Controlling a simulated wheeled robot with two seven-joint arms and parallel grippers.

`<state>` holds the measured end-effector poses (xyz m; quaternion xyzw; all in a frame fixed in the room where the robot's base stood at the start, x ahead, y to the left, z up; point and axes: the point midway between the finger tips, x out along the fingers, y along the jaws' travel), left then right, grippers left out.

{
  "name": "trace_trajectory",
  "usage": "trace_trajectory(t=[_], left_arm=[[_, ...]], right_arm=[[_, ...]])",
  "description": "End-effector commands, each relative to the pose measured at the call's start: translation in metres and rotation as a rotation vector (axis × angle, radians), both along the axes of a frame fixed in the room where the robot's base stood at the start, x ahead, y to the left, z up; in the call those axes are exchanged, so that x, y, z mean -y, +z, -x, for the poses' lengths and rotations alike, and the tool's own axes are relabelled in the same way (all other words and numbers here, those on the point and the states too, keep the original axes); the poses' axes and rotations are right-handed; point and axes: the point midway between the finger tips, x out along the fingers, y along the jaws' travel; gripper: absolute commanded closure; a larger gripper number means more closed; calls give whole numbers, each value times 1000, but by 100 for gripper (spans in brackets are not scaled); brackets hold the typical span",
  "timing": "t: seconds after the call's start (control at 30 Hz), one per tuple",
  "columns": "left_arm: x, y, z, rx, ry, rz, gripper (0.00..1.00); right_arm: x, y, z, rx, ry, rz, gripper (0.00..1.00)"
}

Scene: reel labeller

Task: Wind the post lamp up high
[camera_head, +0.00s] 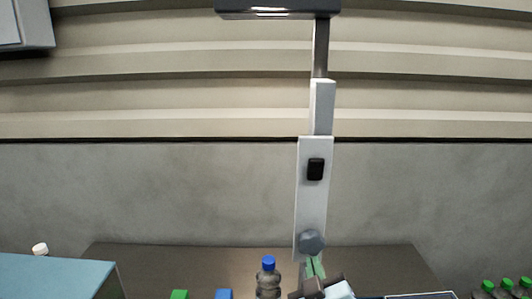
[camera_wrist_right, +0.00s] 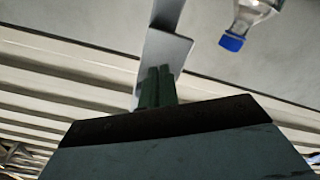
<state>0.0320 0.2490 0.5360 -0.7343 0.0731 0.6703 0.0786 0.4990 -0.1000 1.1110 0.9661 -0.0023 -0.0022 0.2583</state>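The post lamp (camera_head: 314,200) stands upright near the middle of the head view, with a pale post, a black switch plate and a dark lamp head (camera_head: 278,10) at the top edge. A grey-blue knob (camera_head: 311,242) sits low on the post's front. My right gripper (camera_head: 314,263) is just below and in front of the knob; I cannot tell whether it touches. In the right wrist view its green fingers (camera_wrist_right: 157,76) lie side by side, almost together, before the post (camera_wrist_right: 165,54). No knob shows there. My left gripper is not in view.
A bottle with a blue cap (camera_head: 268,280) stands left of the post on the dark table (camera_head: 210,262). Green (camera_head: 179,294) and blue (camera_head: 223,294) items show at the bottom edge. A blue-topped surface (camera_head: 55,272) is at left, and green-capped bottles (camera_head: 507,285) are at far right.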

Motion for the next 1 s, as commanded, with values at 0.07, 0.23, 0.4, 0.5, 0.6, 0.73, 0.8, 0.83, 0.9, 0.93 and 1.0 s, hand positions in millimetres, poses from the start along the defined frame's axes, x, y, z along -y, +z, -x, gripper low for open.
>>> trace_trajectory(t=[0.07,0.23,0.4,0.5,0.6,0.73,0.8,0.83,0.9,0.93,1.0], left_arm=[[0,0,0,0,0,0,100],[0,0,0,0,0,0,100],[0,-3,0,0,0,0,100],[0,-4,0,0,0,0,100],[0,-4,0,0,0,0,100],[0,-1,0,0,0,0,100],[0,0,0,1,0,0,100],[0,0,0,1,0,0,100],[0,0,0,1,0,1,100],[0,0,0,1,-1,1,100],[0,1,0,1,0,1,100]], right_arm=[[-4,4,0,11,9,-3,100],[-4,5,0,12,9,-3,100],[-3,0,0,12,9,-4,100],[-3,-4,0,9,8,-3,100],[-2,-6,3,7,6,-3,100],[-1,-6,17,5,5,-2,100],[-1,-6,26,4,3,-2,100],[-1,-6,29,3,3,-2,100],[0,-7,38,3,3,-3,100],[0,-7,42,2,3,-3,100],[0,-7,49,2,2,-2,100]])
